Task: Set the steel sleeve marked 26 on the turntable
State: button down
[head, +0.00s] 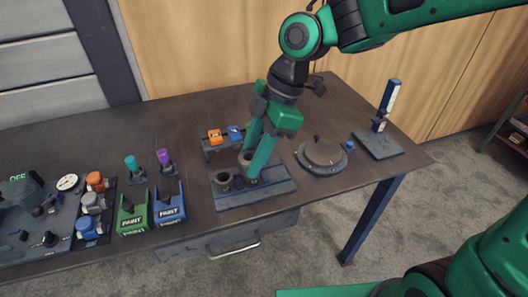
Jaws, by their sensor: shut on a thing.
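My gripper (254,177) points down over the dark sleeve rack (276,189) at the table's front middle. It is shut on a steel sleeve, which the fingers mostly hide; I cannot tell whether it is clear of the rack. One grey sleeve (223,181) stands at the rack's left end, and another sleeve (245,158) stands behind, partly covered by the fingers. No number 26 is readable on any sleeve. The round grey turntable (323,155) is to the right of the rack, with a small knob or pin on its top and no sleeve on it.
A small stand with orange and blue blocks (216,136) is just behind the rack. A blue-white upright gauge (388,105) stands at the right. The table's back left is clear.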

jog(key=shift+s+a+r, duration=0.4)
jog(key=shift+a+r, duration=0.05)
jog(key=shift+r, duration=0.1)
jog(key=shift+a+r, duration=0.1)
jog(key=shift+r, duration=0.25)
jog(key=shift+s+r, duration=0.1)
jog(key=shift+r, duration=2.2)
